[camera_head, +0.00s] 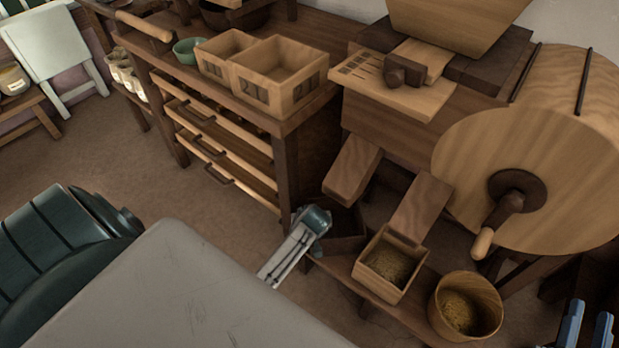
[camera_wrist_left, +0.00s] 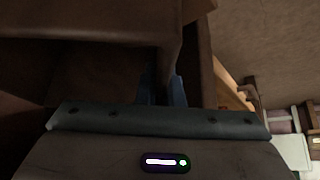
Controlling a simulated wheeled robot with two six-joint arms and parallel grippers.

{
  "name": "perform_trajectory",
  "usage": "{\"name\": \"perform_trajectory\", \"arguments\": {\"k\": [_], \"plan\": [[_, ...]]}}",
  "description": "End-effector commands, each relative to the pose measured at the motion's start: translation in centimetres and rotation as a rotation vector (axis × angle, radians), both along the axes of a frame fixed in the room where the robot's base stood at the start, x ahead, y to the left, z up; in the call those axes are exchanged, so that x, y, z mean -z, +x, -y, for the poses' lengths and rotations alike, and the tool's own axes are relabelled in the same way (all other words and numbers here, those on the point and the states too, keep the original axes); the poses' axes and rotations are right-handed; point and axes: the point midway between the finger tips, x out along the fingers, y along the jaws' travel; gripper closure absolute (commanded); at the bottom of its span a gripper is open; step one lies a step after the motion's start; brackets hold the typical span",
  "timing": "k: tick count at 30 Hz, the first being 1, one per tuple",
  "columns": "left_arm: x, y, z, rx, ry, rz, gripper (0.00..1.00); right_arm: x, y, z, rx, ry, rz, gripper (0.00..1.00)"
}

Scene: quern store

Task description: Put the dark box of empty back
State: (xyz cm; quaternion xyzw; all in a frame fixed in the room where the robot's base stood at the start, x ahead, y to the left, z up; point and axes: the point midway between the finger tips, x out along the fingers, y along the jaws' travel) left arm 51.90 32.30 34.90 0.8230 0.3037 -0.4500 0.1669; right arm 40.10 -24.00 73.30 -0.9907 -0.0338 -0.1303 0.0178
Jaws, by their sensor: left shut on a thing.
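The dark box (camera_head: 347,229) is on or just above the left end of the low bench, below the left wooden chute. Part of it is hidden by my left gripper's wrist, and I cannot tell what it holds. My left gripper (camera_wrist_left: 163,92) is shut on the dark box, with its blue fingers either side of a dark wall in the left wrist view. In the head view its fingertips are hidden. My right gripper (camera_head: 587,328) is at the bottom right corner, its blue fingers apart and empty.
A square box of grain (camera_head: 366,268) stands under the right chute (camera_head: 421,207), beside a round tub of grain (camera_head: 440,313). The mill drum with its crank (camera_head: 490,232) is at the right. A drawer cabinet (camera_head: 180,84) carries two light wooden boxes.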

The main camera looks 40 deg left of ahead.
Motion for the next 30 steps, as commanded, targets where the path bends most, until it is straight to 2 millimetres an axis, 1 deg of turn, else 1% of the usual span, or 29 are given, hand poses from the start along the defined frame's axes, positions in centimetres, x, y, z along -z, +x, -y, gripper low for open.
{"name": "perform_trajectory", "arguments": {"k": [6,10,11,12,13,14,21,25,26,30], "plan": [[-0.1,0.1,0.0,0.000,0.000,0.003,1.00,-0.1,0.0,0.0,0.000,0.000,0.001,0.71],[0.2,0.1,0.0,0.000,0.000,0.003,1.00,-0.2,0.0,0.0,0.001,-0.001,0.012,0.71],[0.2,0.0,0.0,0.000,0.000,0.002,0.87,-0.3,0.0,0.0,0.001,-0.001,0.014,0.71],[0.2,0.0,0.0,0.000,0.000,0.002,0.79,-0.3,0.0,0.0,0.001,-0.001,0.013,0.71],[0.2,0.0,0.0,0.000,-0.001,0.001,0.73,-0.3,0.0,0.0,0.001,-0.001,0.012,0.71],[0.2,0.0,0.0,0.000,-0.001,0.001,0.71,-0.3,0.0,0.0,0.001,-0.001,0.012,0.71],[0.2,0.0,0.0,0.000,-0.001,0.001,0.71,-0.2,0.0,0.0,0.001,0.000,0.012,0.71],[-0.3,-0.1,0.1,0.001,-0.001,0.001,0.71,-0.2,0.1,0.0,0.000,0.001,0.001,0.71],[-0.4,-0.2,0.2,0.001,-0.001,0.001,0.71,0.2,0.1,0.0,-0.002,0.002,-0.019,0.71],[-1.7,-0.8,0.7,0.000,-0.002,0.001,0.71,2.8,-0.4,-0.1,-0.007,0.010,-0.159,0.71]]}}
